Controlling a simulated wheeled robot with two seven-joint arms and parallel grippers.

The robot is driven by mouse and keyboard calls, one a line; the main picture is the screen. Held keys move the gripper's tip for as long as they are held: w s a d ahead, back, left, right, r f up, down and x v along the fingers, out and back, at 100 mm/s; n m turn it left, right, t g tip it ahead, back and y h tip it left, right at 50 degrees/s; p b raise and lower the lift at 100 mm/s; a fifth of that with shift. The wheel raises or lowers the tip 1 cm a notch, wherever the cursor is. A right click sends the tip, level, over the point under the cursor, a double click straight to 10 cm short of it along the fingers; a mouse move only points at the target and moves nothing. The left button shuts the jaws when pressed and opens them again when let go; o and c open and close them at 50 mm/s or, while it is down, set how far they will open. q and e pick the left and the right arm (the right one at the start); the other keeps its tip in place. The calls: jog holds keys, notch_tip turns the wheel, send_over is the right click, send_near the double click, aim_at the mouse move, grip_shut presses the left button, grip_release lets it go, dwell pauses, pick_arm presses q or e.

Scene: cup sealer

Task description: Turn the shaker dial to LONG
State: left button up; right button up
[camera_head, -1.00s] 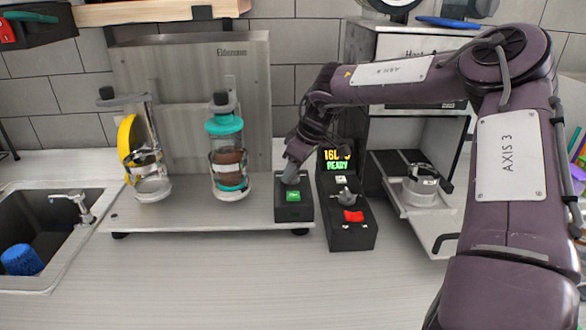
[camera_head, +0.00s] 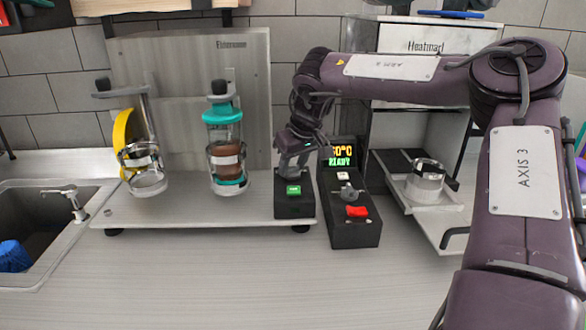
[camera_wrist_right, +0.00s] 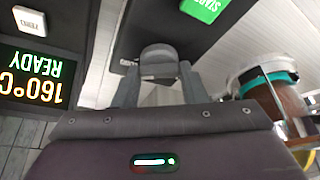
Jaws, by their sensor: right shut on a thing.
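The shaker's small black control box (camera_head: 294,209) stands at the right end of its metal base, with a green START button (camera_head: 293,190) on top. My right gripper (camera_head: 292,172) points down at the box just behind that button. In the right wrist view, the grey dial knob (camera_wrist_right: 158,58) is between the fingers of my right gripper (camera_wrist_right: 158,82), which are shut on it. In the head view the gripper hides the dial. Its markings, including LONG, are not readable in either view. My left gripper is not in view.
The sealer control box (camera_head: 354,226) stands close on the right, its display reading READY; its white ZERO button (camera_wrist_right: 30,17) shows in the wrist view. A shaker cup with a teal lid (camera_head: 224,150) stands left. The front counter (camera_head: 250,275) is clear.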

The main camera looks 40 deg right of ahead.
dwell(0.4)
jog(key=o, duration=1)
jog(key=shift+r, duration=0.1)
jog(key=b+v, duration=0.1)
jog(key=v, duration=0.6)
jog(key=shift+s+r, duration=0.2)
jog(key=shift+r, duration=0.1)
jog(key=shift+f, duration=0.1)
